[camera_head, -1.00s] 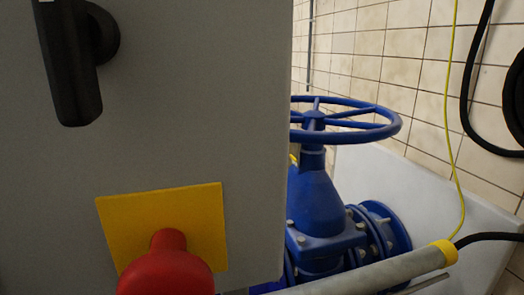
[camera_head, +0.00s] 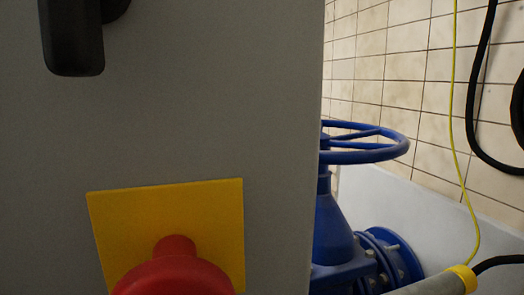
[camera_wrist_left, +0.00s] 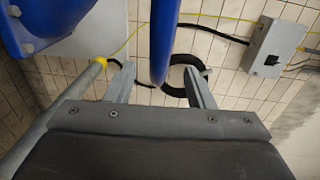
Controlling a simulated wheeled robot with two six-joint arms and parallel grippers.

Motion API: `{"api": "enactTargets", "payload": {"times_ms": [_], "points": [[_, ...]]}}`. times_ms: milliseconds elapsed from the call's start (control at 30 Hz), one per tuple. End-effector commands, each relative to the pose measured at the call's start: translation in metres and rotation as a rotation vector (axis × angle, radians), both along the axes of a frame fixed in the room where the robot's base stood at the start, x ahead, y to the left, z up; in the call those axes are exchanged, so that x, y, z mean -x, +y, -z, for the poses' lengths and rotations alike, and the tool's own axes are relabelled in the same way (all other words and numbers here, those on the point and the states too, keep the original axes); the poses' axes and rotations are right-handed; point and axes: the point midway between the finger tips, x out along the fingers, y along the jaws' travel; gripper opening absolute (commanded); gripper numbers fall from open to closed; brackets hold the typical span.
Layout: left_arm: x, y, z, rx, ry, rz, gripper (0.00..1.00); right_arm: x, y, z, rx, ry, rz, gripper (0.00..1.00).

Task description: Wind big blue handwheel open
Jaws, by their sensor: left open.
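The big blue handwheel (camera_head: 365,152) sits level on top of the blue valve (camera_head: 340,240) in the head view. The grey cabinet hides the wheel's left part and much of the valve. In the left wrist view a blue curved bar (camera_wrist_left: 163,35), which looks like the handwheel rim, comes down from the top between the fingers of my left gripper (camera_wrist_left: 158,72). The fingers are open, with a gap showing on both sides of the bar. I cannot tell whether either finger touches it. Neither gripper shows in the head view.
A grey cabinet (camera_head: 200,120) fills the head view's left, with a black handle (camera_head: 72,40) and a red knob (camera_head: 175,275) on a yellow plate (camera_head: 215,210). A grey tube (camera_head: 435,285) with a yellow end lies at lower right. Black hose (camera_head: 475,120) hangs by the tiled wall.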

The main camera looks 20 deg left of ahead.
Motion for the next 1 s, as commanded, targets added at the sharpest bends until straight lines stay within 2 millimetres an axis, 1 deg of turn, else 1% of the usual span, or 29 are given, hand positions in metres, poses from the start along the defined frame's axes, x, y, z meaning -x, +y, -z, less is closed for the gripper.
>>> {"api": "enactTargets", "payload": {"times_ms": [33,100,200,333,500,800,1000], "points": [[-0.005,-0.010,0.001,0.003,-0.001,0.005,0.49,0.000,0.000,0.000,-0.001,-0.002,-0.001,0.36],[-0.013,-0.021,0.001,0.004,0.000,0.004,0.49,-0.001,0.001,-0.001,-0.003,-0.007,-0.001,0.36],[-0.022,-0.035,0.002,0.003,-0.001,0.004,0.49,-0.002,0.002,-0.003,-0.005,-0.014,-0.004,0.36],[-0.032,-0.049,0.004,0.002,0.000,0.002,0.49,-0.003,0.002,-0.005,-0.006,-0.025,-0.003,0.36],[-0.039,-0.058,0.005,0.000,0.000,0.001,0.49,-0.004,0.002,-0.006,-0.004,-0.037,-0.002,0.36],[-0.039,-0.059,0.005,0.000,0.000,0.000,0.49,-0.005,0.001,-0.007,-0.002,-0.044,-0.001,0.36],[-0.039,-0.059,0.005,0.000,0.000,0.000,0.22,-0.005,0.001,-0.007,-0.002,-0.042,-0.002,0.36]]}}
